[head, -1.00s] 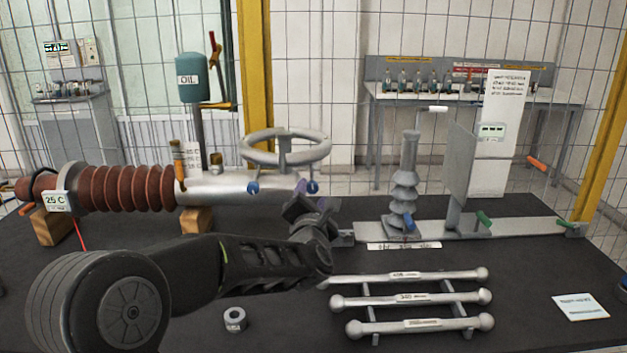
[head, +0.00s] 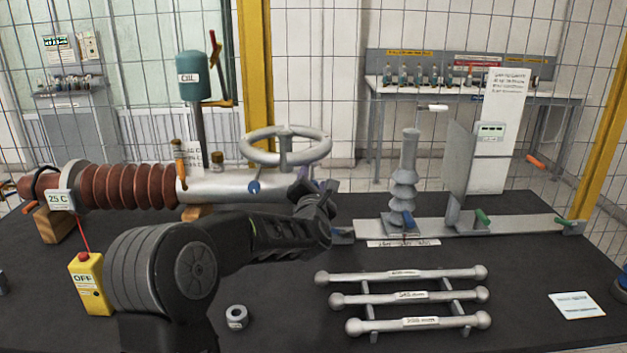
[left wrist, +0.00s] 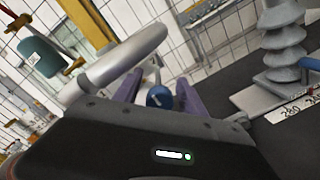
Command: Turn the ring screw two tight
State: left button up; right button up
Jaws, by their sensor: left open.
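The silver horizontal bushing flange (head: 225,187) carries blue ring screws on its near side. The left ring screw (head: 254,188) is in plain view in the head view. The right one is hidden there behind my left gripper (head: 316,188). In the left wrist view a blue ring screw (left wrist: 158,97) sits between the two purple fingers, with the fingers apart on either side. I cannot tell if they touch it, and its number is not readable. A large silver ring (head: 286,146) stands above the flange. My right gripper is not in view.
A grey insulator post (head: 404,180) on a metal rail (head: 500,228) stands to the right. Several metal rods (head: 400,297) lie on a rack in front. A yellow OFF box (head: 90,283) and a small nut (head: 236,317) are at the front left.

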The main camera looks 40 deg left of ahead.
pick_arm(q)
jog(key=shift+c, duration=0.5)
grip_shut()
